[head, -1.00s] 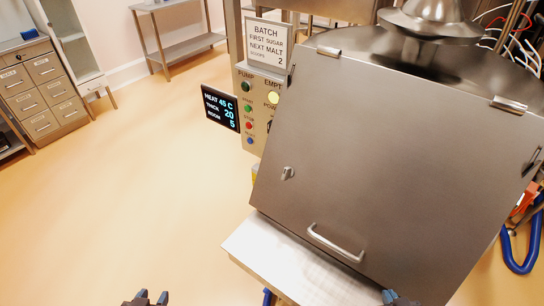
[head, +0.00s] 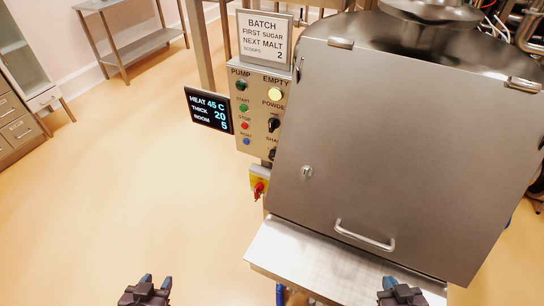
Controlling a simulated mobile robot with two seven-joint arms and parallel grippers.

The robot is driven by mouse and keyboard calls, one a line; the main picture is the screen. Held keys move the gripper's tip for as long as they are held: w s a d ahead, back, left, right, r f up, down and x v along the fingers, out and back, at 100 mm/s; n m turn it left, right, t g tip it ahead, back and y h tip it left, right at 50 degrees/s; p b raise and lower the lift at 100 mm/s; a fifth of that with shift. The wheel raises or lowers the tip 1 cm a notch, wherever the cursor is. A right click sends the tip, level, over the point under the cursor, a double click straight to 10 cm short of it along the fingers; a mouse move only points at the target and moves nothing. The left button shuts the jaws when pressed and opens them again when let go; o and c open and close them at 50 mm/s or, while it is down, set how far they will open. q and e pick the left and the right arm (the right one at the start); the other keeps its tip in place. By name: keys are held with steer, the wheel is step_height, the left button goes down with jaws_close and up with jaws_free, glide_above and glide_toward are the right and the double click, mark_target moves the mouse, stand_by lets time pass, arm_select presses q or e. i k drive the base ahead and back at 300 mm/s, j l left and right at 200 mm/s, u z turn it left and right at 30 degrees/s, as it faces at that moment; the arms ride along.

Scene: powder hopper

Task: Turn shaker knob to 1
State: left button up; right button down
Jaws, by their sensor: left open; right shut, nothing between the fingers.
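A control panel (head: 258,120) stands left of the big steel hopper cabinet (head: 400,140) in the head view. A black knob (head: 273,124) sits under the label "POWDER". Below it the label "SHA..." is cut off, and a dark knob (head: 272,154) there is partly hidden by the cabinet's edge, so its setting cannot be read. My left gripper (head: 147,283) is open and empty at the bottom, over the floor. My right gripper (head: 401,287) is shut and empty at the bottom, in front of the steel ledge. Both are well away from the panel.
A display (head: 209,109) juts out left of the panel. A batch sign (head: 264,38) stands above it. A red switch on a yellow box (head: 259,185) is below. A steel ledge (head: 300,250) sticks out under the cabinet door. The floor at left is clear.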

mark_target(272, 152)
steer(key=j+z, duration=0.35)
steer(key=j, duration=0.4)
steer(key=i+j+z, duration=0.1)
steer(key=j+z, duration=0.35)
steer(key=z, duration=0.25)
steer(key=i+j+z, duration=0.1)
steer(key=j+z, duration=0.25)
steer(key=j, duration=1.5)
steer(key=k+j+z, duration=0.1)
steer(key=j, duration=0.9)
